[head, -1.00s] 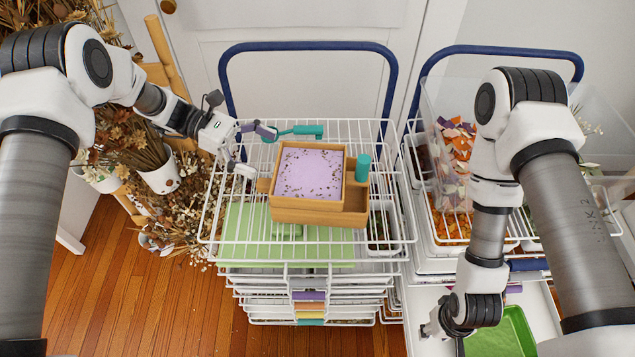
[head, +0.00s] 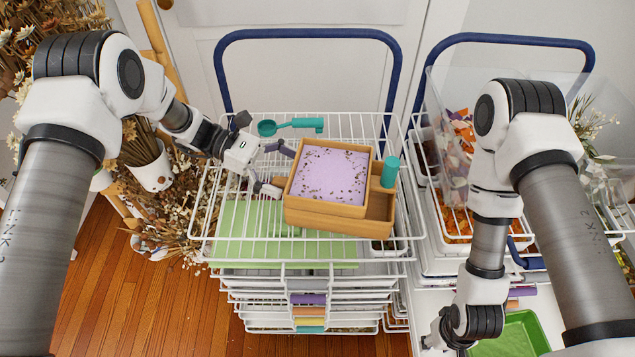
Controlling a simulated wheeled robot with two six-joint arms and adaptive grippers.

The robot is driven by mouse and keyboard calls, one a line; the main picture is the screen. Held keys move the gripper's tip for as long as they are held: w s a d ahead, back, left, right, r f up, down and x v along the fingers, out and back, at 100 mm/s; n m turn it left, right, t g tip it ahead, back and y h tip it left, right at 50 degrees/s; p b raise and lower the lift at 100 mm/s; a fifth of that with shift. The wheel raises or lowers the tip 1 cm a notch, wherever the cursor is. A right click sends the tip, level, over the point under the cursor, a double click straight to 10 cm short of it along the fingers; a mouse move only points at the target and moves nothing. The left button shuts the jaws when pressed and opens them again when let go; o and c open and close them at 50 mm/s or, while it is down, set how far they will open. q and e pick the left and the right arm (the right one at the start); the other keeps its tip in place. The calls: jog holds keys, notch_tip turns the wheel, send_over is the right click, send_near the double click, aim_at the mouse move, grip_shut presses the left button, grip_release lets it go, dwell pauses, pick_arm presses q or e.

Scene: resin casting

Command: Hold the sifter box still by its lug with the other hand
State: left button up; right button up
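The sifter box (head: 328,208) is a wooden square frame holding lilac powder with dark flecks. It sits in a longer wooden tray (head: 340,221) on the white wire rack. A small wooden lug (head: 279,182) shows at its left side. My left gripper (head: 280,169) is at the box's left side, with its fingers spread: one beyond the lug, the other close to it. I cannot tell whether either finger touches the lug or box. My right gripper (head: 432,339) hangs low at the lower right, away from the box; its fingers are mostly hidden.
A teal scoop (head: 292,125) lies behind the box. A teal cylinder (head: 390,171) stands in the tray's right part. Green sheets (head: 250,220) lie on a lower shelf. Dried flowers (head: 180,215) crowd the left. A green tray (head: 515,336) lies at lower right.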

aim_at(306, 182)
pick_arm(q)
jog(key=x, duration=0.4)
jog(key=shift+s+d, duration=0.1)
jog(key=shift+d, duration=0.1)
grip_shut()
dwell(0.5)
jog(key=c, duration=1.5)
grip_release()
jog(key=shift+c, duration=0.2)
grip_shut()
